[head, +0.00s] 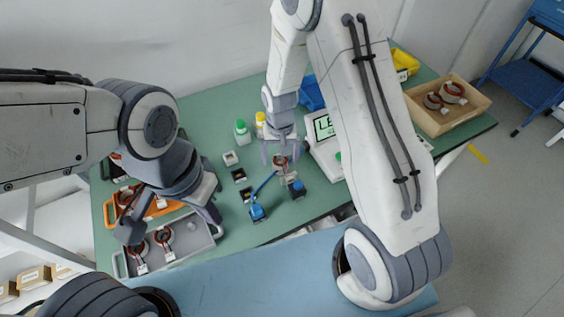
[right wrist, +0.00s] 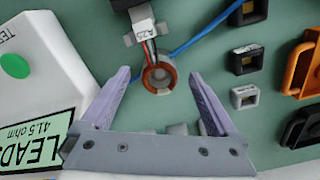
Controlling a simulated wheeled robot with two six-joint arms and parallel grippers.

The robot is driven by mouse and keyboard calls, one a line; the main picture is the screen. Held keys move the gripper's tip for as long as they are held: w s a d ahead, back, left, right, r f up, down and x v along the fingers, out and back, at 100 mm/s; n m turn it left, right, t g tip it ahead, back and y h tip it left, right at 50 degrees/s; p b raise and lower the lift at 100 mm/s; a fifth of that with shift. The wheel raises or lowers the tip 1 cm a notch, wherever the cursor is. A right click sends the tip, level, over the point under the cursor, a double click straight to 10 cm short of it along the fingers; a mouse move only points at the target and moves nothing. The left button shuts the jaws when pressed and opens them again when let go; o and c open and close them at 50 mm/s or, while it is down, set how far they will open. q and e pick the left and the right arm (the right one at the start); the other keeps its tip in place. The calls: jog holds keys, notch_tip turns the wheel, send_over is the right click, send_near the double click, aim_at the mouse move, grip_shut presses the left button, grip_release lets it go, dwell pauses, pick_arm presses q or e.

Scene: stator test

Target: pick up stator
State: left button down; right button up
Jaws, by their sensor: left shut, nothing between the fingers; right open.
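A stator (head: 280,161), a copper-coloured ring with a white tag on its leads, sits at the test spot on the green table. In the right wrist view the stator (right wrist: 159,79) lies between and just beyond the fingertips, its tag reading A25. My right gripper (head: 280,150) is open above it, and in the wrist view its two fingers (right wrist: 160,76) stand apart on either side of the ring. I cannot tell whether they touch it. My left gripper (head: 211,213) is shut and empty over the grey tray (head: 207,247), which holds more stators (head: 163,236).
The white tester (head: 323,150) with a green-lit screen stands right of the stator. Blue clips (head: 257,212) with a cable lie in front. A wooden box (head: 462,119) holds stators far right.

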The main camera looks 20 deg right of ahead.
jog(key=shift+f, duration=0.65)
grip_shut()
jog(key=shift+r, duration=0.1)
